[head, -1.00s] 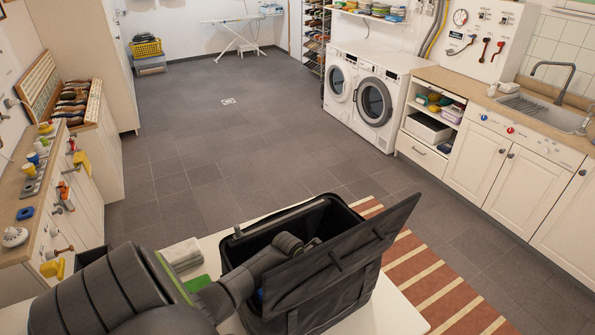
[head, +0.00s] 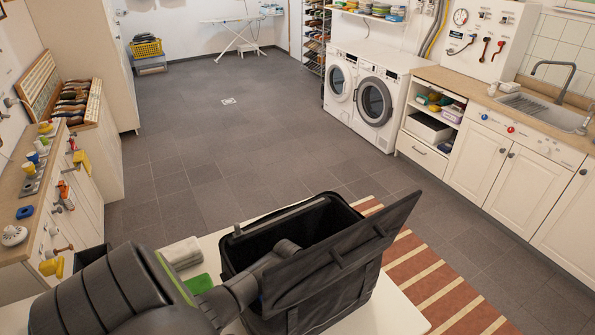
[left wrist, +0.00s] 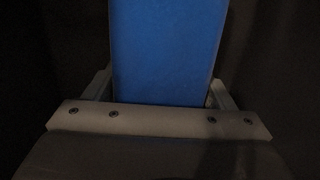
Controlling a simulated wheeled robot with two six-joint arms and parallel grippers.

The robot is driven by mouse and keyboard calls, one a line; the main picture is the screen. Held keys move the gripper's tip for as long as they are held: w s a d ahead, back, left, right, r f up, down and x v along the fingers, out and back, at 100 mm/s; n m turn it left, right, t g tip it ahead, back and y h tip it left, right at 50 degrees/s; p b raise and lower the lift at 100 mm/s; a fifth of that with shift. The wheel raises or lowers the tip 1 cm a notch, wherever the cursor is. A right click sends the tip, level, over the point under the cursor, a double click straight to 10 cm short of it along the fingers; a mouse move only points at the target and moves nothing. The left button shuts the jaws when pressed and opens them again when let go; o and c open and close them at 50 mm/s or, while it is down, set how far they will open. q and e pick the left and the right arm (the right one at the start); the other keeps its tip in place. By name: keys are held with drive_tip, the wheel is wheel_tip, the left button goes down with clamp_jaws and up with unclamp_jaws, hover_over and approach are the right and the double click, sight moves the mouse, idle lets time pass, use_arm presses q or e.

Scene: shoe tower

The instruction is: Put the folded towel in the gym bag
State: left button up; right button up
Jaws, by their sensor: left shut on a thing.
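The black gym bag (head: 235,262) stands open on the white table, its flap (head: 335,255) raised on the right. My left arm reaches into it, and the flap hides the gripper in the head view. In the left wrist view my left gripper (left wrist: 162,92) is shut on a flat-looking blue thing (left wrist: 168,45) with dark surroundings. I cannot tell whether it is a towel or whether it touches the bag's bottom. A pale grey folded towel-like stack (head: 181,251) lies on the table left of the bag. My right gripper is out of view.
A green item (head: 199,283) lies on the white table (head: 395,312) between the stack and my arm. The raised flap stands close beside my arm. A striped rug (head: 432,285) lies on the floor to the right.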

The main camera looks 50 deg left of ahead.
use_arm(q)
drive_tip(key=o, duration=1.2)
drive_tip(key=shift+o, duration=0.2)
drive_tip(key=shift+r+p, duration=0.45)
drive_tip(key=shift+p, duration=0.05)
drive_tip(key=shift+r+p, duration=0.4)
drive_tip(key=shift+r, duration=0.05)
drive_tip(key=r+b, duration=0.1)
drive_tip(key=r, duration=0.2)
drive_tip(key=s+r, duration=0.1)
drive_tip(key=r, duration=0.2)
drive_tip(key=r+b, duration=0.1)
drive_tip(key=r, duration=0.3)
drive_tip(key=shift+s+a+b, duration=0.25)
drive_tip(key=shift+b, duration=0.1)
drive_tip(key=shift+s+r, duration=0.15)
drive_tip(key=shift+r, duration=0.5)
